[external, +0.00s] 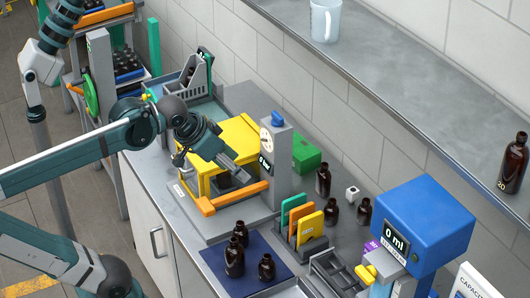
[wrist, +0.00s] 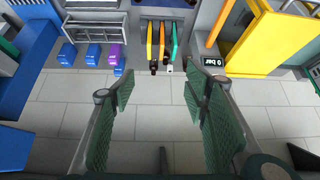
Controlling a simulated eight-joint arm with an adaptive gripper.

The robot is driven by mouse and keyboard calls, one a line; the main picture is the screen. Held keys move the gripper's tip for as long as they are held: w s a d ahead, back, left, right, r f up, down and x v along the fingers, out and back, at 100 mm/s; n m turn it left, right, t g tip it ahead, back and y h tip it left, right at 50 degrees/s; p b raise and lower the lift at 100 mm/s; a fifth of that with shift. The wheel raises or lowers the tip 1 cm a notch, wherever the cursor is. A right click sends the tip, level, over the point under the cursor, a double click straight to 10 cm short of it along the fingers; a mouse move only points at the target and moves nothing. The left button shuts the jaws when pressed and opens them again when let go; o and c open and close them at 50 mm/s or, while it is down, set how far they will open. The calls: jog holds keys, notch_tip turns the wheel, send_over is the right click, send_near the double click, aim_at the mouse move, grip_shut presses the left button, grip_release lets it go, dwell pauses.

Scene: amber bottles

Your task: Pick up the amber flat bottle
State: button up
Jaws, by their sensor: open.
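Several dark amber bottles show in the external view. A group of bottles (external: 234,259) stands on a dark blue mat (external: 214,259) at the counter's front. More bottles (external: 323,180) stand upright behind the coloured folders, and one larger bottle (external: 514,164) stands on the shelf at far right. I cannot tell which is the flat one. My gripper (external: 240,174) is over the yellow machine, apart from every bottle. In the wrist view my gripper (wrist: 157,88) is open with nothing between its green-padded fingers.
The yellow machine (external: 236,136) with an orange bar (external: 234,199) lies close under my gripper. Coloured folders (external: 309,226), a grey rack (external: 330,272) and a blue dispenser (external: 425,222) reading 0 ml crowd the counter's right. A white jug (external: 325,20) stands on the shelf.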

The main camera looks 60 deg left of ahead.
jog(key=w+a+r+n+g+y, duration=0.1)
jog(key=w+a+n+y, duration=0.15)
jog(key=w, duration=0.35)
jog(key=w+a+n+y, duration=0.1)
jog(key=w+a, duration=0.2)
jog(key=w, duration=0.2)
jog(key=n+g+y, duration=0.1)
jog(key=n+y, duration=0.8)
jog(key=n, duration=0.1)
send_over(325, 168)
jog(key=s+d, duration=0.2)
jog(key=d, duration=0.4)
jog(key=f, duration=0.2)
notch_tip(325, 168, down, 28)
jog(key=shift+a+f, duration=0.15)
jog(key=shift+f, duration=0.1)
jog(key=shift+w, duration=0.15)
jog(key=shift+x, duration=1.3)
jog(key=shift+s+x, duration=0.2)
jog(key=shift+x, duration=2.4)
